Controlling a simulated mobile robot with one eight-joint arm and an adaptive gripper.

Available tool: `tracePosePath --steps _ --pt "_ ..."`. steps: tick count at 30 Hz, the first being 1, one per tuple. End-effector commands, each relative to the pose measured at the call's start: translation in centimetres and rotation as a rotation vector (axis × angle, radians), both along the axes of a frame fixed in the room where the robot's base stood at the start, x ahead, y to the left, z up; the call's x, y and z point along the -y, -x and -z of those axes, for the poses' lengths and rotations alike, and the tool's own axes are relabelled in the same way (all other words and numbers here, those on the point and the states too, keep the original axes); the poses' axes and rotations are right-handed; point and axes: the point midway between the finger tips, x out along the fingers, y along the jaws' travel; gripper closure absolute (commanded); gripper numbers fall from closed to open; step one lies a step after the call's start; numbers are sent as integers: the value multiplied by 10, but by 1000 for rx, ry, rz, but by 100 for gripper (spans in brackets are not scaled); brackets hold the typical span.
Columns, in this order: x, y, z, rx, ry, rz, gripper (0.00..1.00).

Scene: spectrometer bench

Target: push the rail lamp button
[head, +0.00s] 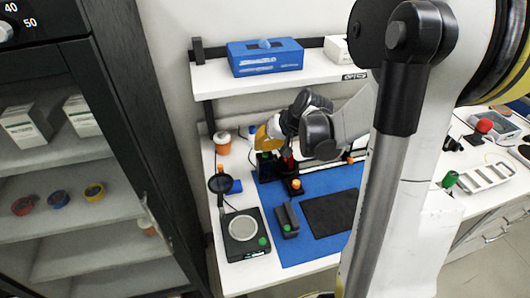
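I cannot tell which of these is the rail lamp button. My gripper (283,143) is over this left end of the rail, pointing down and left. Its fingertips are small and partly hidden by its own body, so its opening and any contact do not show clearly. A yellow rounded thing (264,138) is right beside it.
A black pad (330,213) lies on the mat. A shelf (215,81) with a blue box (265,57) hangs above. A dark cabinet stands left.

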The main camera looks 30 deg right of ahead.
Motion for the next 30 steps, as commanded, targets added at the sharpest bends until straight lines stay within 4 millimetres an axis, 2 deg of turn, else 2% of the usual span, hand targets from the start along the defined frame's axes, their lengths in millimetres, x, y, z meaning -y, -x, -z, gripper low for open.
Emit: tracePosePath --steps 8,24,30 --pt "0 0 -4 0 0 0 100" --pt "0 0 -60 0 0 0 100" --pt "0 0 -60 0 0 0 100"
